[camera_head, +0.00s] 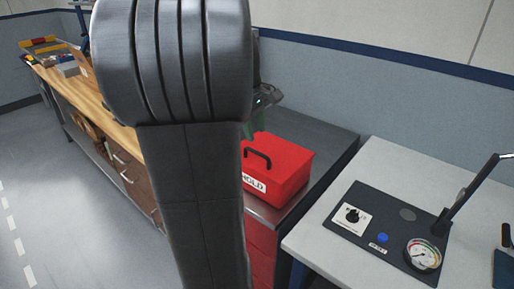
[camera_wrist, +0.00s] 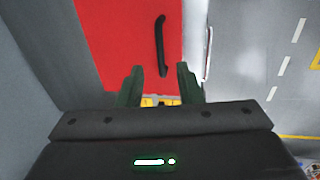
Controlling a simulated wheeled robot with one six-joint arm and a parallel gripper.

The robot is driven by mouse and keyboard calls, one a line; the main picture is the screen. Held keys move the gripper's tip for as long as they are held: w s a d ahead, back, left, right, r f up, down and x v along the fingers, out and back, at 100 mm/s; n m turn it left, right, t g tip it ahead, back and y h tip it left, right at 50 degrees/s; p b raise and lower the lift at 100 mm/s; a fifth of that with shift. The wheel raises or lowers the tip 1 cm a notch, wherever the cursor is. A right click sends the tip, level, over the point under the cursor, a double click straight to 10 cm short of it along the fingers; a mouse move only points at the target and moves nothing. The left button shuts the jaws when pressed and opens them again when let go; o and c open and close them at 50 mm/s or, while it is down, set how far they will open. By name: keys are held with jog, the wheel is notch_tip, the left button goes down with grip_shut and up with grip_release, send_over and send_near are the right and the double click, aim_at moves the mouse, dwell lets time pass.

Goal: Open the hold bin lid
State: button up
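The red hold bin (camera_head: 290,173) sits on a dark grey bench top, with a white label reading "HOLD" on its front. Its lid (camera_head: 285,150) looks shut and has a black handle (camera_head: 258,156). In the wrist view the red lid (camera_wrist: 115,40) fills the upper middle, with the black handle (camera_wrist: 160,45) running lengthwise. My gripper (camera_wrist: 160,80) has its two dark green fingers apart, with nothing held between them. The handle's near end appears between or just beyond the fingertips; I cannot tell the gap. In the head view my arm hides most of the gripper.
A pale table (camera_head: 390,165) at right carries a dark panel with a dial, a knob, a blue button and a gauge (camera_head: 422,255). A wooden workbench (camera_head: 85,95) with drawers runs along the left. The wall stands close behind the bin. The floor at left is clear.

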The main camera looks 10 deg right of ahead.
aim_at(259, 153)
jog(key=f, duration=0.4)
jog(key=d+f, duration=0.1)
jog(key=f, duration=0.2)
jog(key=shift+w+d+f, duration=0.1)
jog(key=shift+w, duration=0.3)
grip_shut()
